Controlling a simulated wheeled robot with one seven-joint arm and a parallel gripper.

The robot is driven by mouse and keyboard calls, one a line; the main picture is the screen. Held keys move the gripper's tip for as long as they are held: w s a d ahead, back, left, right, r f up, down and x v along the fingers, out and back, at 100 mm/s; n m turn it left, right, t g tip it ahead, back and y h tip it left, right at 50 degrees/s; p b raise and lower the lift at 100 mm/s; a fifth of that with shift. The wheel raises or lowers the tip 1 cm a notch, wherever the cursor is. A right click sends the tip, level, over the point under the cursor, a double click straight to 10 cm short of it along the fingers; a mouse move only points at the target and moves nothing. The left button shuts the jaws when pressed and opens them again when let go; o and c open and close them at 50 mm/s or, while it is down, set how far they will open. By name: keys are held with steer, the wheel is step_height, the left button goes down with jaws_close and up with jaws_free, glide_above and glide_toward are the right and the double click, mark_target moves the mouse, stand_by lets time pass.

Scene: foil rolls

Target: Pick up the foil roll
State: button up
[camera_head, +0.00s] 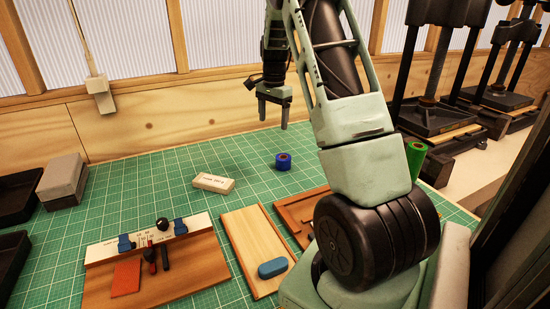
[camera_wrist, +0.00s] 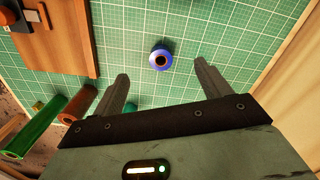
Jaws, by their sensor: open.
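A short blue roll (camera_head: 283,161) with a brownish core stands on the green cutting mat (camera_head: 130,180), near the middle. In the wrist view the blue roll (camera_wrist: 160,52) shows end-on, between and beyond my fingertips. A longer green roll (camera_head: 416,158) is at the right, partly hidden by my arm. The wrist view shows the green roll (camera_wrist: 35,130) at lower left beside a copper-brown roll (camera_wrist: 77,105). My gripper (camera_head: 273,121) is open and empty, pointing down above the mat, apart from the blue roll. Its fingers also show in the wrist view (camera_wrist: 161,72).
A white block (camera_head: 213,183) lies left of the blue roll. Wooden boards, one with a blue oval piece (camera_head: 272,268), and a tool jig (camera_head: 150,245) lie in front. A grey box (camera_head: 63,180) is at left. Black presses (camera_head: 440,115) stand at right. A wooden wall rises behind.

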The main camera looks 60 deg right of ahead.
steer(key=m, duration=0.1)
glide_toward(283, 157)
step_height(283, 157, down, 5)
steer(key=p, duration=0.4)
steer(key=shift+a, duration=0.1)
steer(key=shift+f+p, duration=1.6)
steer(key=shift+f, duration=1.35)
steer(key=c, duration=1.1)
